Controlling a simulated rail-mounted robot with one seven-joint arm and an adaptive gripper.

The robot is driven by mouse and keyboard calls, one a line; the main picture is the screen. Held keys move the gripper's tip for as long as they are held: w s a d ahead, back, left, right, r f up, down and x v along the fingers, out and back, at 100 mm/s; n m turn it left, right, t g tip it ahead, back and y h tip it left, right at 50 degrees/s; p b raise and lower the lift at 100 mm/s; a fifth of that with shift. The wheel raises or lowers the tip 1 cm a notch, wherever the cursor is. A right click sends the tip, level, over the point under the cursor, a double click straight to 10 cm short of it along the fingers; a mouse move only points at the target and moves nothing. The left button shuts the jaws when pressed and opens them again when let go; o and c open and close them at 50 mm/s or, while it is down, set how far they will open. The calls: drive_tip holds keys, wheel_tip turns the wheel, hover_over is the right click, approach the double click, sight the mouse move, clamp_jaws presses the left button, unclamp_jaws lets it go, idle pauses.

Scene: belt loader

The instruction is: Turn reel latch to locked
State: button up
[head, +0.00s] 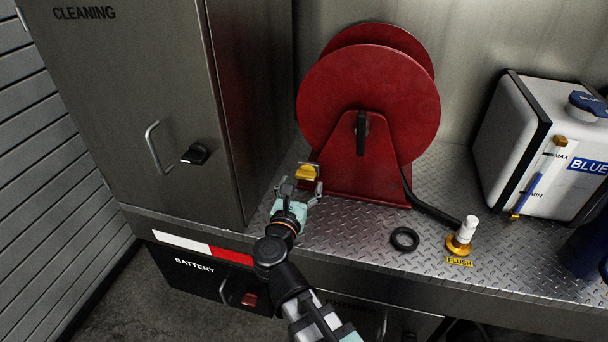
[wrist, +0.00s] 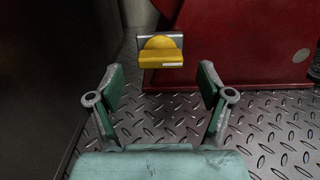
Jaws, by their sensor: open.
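The reel (head: 368,95) is a large red drum on a red stand (head: 362,178), standing on the metal deck. A yellow latch knob (head: 306,172) on a small grey plate sits at the left of the stand's base. In the wrist view the yellow latch (wrist: 160,52) is at upper centre, with a bar-shaped grip lying level and a small white label. My gripper (head: 302,188) is open in front of the latch; in the wrist view its fingers (wrist: 160,90) are spread to either side, apart from it. The label's text is too small to read.
A tall grey CLEANING cabinet (head: 130,100) stands close on the left. A black hose (head: 428,205) runs from the reel to the FLUSH fitting (head: 461,240). A black ring (head: 404,239) lies on the deck. A white tank (head: 540,145) stands at right.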

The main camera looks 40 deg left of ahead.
sight(306, 174)
drive_tip(key=shift+x, duration=1.45)
drive_tip(key=c, duration=1.2)
drive_tip(key=shift+o, duration=0.2)
